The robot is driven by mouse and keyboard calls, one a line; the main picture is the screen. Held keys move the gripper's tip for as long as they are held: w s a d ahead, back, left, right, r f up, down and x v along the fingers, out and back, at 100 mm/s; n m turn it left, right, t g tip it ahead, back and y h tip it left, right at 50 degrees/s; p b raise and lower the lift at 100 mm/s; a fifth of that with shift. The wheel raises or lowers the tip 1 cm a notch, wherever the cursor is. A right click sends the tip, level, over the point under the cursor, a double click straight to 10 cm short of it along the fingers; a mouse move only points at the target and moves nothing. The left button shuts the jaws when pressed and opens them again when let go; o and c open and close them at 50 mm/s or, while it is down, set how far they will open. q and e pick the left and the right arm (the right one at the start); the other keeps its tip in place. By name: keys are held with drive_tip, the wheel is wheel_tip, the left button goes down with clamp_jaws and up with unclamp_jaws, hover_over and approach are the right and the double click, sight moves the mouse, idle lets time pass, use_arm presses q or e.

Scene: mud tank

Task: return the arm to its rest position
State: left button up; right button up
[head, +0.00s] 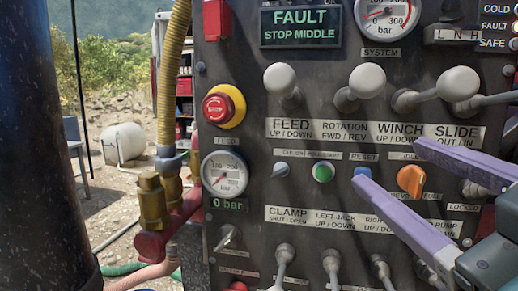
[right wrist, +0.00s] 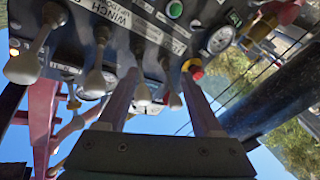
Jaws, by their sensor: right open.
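My right gripper (head: 386,164) comes in from the lower right of the head view. Its two purple fingers are spread apart in front of the control panel (head: 245,165), with nothing held between them. An orange knob (head: 410,180) shows between the fingers; I cannot tell how far they are from the panel. My left gripper is in neither view.
A row of white-knobbed levers (head: 366,80) sticks out above my fingers, with smaller levers (head: 331,261) below. A red stop button (head: 219,108), a green button (head: 322,172) and a gauge (head: 224,174) sit left. The display (head: 300,26) reads "FAULT STOP MIDDLE". A yellow hose (head: 172,70) runs beside the panel.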

drive_tip(key=s+d+f+m+g, duration=0.25)
drive_tip(key=f+g, duration=0.35)
drive_tip(key=f, duration=0.5)
drive_tip(key=s+d+f+m+g+h, duration=0.25)
drive_tip(key=s+f+g, duration=0.7)
drive_tip(key=s, duration=0.55)
wheel_tip(320, 180, up, 17)
drive_tip(key=p, duration=1.8)
drive_tip(key=shift+w+a+r+t+y, duration=0.2)
drive_tip(key=shift+w+t+y, duration=0.1)
drive_tip(key=shift+t+y, duration=0.05)
drive_tip(key=shift+f, duration=0.1)
